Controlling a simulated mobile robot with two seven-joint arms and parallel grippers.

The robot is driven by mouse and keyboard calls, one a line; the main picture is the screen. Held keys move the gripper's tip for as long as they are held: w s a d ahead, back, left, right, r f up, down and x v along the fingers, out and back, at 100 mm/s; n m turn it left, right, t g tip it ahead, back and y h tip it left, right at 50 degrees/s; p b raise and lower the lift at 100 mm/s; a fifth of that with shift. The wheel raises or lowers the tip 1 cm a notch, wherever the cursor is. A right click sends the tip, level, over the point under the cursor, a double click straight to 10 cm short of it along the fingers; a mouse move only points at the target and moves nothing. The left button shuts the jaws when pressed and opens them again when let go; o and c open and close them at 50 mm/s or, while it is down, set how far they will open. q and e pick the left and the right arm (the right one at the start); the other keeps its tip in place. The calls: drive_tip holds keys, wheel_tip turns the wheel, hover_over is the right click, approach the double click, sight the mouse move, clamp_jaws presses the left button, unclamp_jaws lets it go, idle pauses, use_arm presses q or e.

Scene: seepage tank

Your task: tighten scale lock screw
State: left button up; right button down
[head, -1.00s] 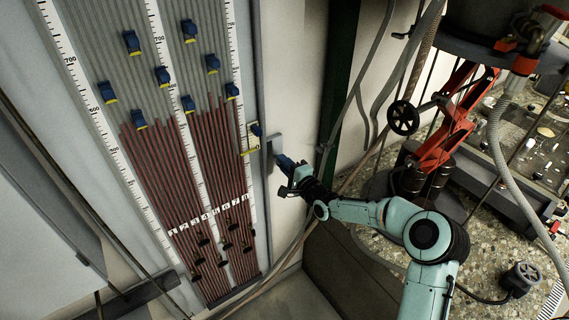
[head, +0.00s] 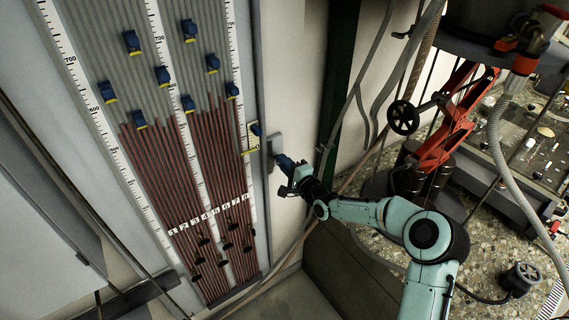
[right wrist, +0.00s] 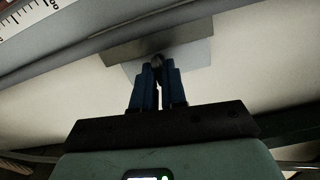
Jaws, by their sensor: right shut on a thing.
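My right gripper (head: 281,159) reaches in from the right to the right edge of the tube panel. Its blue fingers are shut on a small dark round piece, seemingly the lock screw (right wrist: 158,58), which shows between the fingertips in the right wrist view. The screw sits in front of a grey plate (head: 274,143) on the panel's side; the fingers hide most of it. The white scales (head: 159,45) with black numbers run along the tubes. My left gripper is not in view.
Several blue clamps (head: 163,76) sit on the tubes, which are red-brown lower down. Grey hoses (head: 378,80) hang right of the panel. A red stand (head: 447,142) with a black handwheel (head: 403,117) is at the right, over pebbly ground.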

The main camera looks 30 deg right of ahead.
drive_tip(key=shift+f, duration=0.1)
drive_tip(key=c, duration=1.2)
unclamp_jaws()
drive_tip(key=shift+c, duration=0.2)
drive_tip(key=shift+s, duration=0.1)
drive_tip(key=s+d+b, duration=0.1)
drive_tip(key=s, duration=1.2)
drive_tip(key=shift+s, duration=0.15)
